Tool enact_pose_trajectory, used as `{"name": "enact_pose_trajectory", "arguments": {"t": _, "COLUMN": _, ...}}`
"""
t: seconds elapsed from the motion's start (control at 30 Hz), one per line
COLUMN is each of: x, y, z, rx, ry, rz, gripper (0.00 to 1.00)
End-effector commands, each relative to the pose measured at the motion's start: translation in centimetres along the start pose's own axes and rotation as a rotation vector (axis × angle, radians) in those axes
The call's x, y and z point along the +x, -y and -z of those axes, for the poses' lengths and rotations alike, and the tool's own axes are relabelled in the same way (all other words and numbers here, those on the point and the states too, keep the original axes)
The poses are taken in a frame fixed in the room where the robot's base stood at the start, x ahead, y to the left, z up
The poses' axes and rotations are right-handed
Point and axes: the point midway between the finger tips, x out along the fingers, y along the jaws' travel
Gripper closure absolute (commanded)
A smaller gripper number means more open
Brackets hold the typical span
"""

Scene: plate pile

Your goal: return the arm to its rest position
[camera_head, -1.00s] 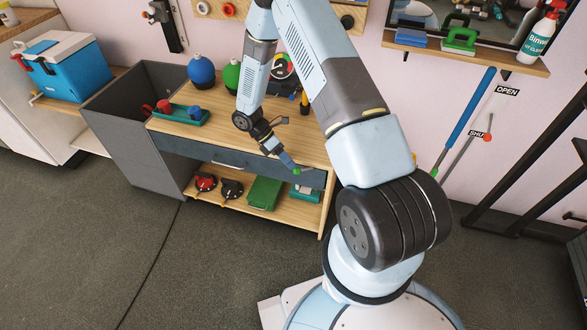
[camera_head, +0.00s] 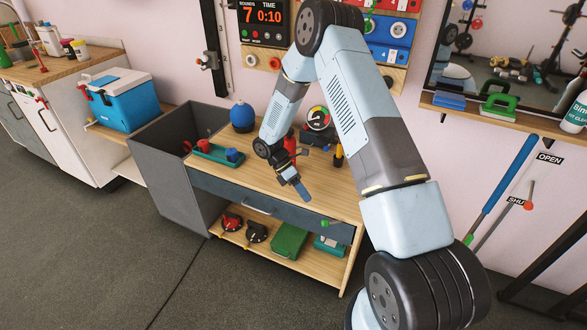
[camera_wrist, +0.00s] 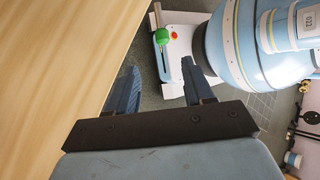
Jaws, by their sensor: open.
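My arm is raised and bent at a high elbow (camera_head: 331,25), its forearm hanging down toward the wooden workbench (camera_head: 335,197). My gripper (camera_head: 301,191) points down and to the right in the head view, in front of the bench top's right part. In the wrist view its two dark blue fingers stand apart with a clear gap (camera_wrist: 160,88) between them. Nothing is held in it. How far it is from the bench top I cannot tell exactly.
A green ball knob (camera_head: 325,222) shows near the bench's front edge. On the bench are a blue kettlebell (camera_head: 242,117), a green tray (camera_head: 213,155) and a dial device (camera_head: 318,122). A grey bin (camera_head: 170,180) stands left. The floor (camera_head: 120,265) in front is clear.

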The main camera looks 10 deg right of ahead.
Motion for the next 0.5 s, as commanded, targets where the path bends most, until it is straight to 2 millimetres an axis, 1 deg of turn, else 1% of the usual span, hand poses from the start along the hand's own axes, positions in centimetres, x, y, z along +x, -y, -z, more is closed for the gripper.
{"name": "enact_pose_trajectory", "arguments": {"t": 0.13, "x": -0.2, "y": 0.1, "z": -0.1, "rx": 0.005, "ry": -0.001, "rz": -0.002, "gripper": 0.48}}
{"name": "enact_pose_trajectory", "arguments": {"t": 0.23, "x": -1.0, "y": 0.6, "z": -0.8, "rx": 0.031, "ry": -0.007, "rz": -0.014, "gripper": 0.48}}
{"name": "enact_pose_trajectory", "arguments": {"t": 0.37, "x": -3.3, "y": 2.0, "z": -2.5, "rx": 0.107, "ry": -0.028, "rz": -0.048, "gripper": 0.48}}
{"name": "enact_pose_trajectory", "arguments": {"t": 0.5, "x": -6.2, "y": 4.4, "z": -4.8, "rx": 0.214, "ry": -0.060, "rz": -0.090, "gripper": 0.48}}
